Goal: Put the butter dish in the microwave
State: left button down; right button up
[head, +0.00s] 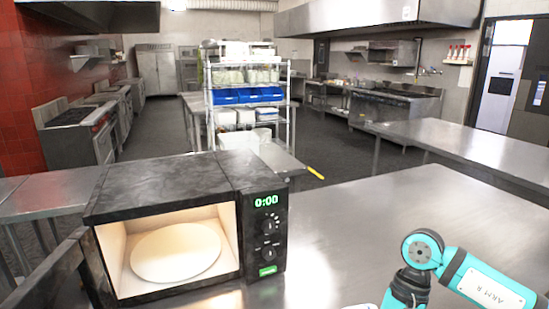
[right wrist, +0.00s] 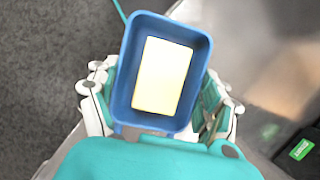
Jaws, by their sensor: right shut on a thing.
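The butter dish is a blue rectangular tray (right wrist: 161,23) with a pale yellow block of butter (right wrist: 162,76) in it. My right gripper (right wrist: 160,98) is shut on the dish, with a finger along each side, in the right wrist view. The black microwave (head: 165,182) stands on the steel table in the head view, its door (head: 92,268) swung open at the left. Its lit cavity holds only a pale round turntable (head: 176,252). A dark corner of the microwave with a green button (right wrist: 301,149) shows in the right wrist view. My left gripper is out of view.
The steel table (head: 400,215) is clear to the right of the microwave. A wire rack (head: 290,90) with blue bins (head: 246,96) stands behind. Another steel table (head: 470,148) is at the back right. Dark floor shows beside the table edge in the right wrist view.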

jog(key=s+n+h, duration=0.1)
jog(key=s+n, duration=0.1)
jog(key=s+a+n, duration=0.1)
jog(key=s+n, duration=0.1)
jog(key=s+n+g+h, duration=0.1)
jog(key=n, duration=0.2)
jog(key=shift+s+a+r+h, duration=0.15)
jog(key=shift+s+a+h, duration=0.15)
jog(key=shift+s+a, duration=0.1)
jog(key=shift+s+n, duration=0.5)
jog(key=shift+n, duration=0.1)
jog(key=shift+r, duration=0.1)
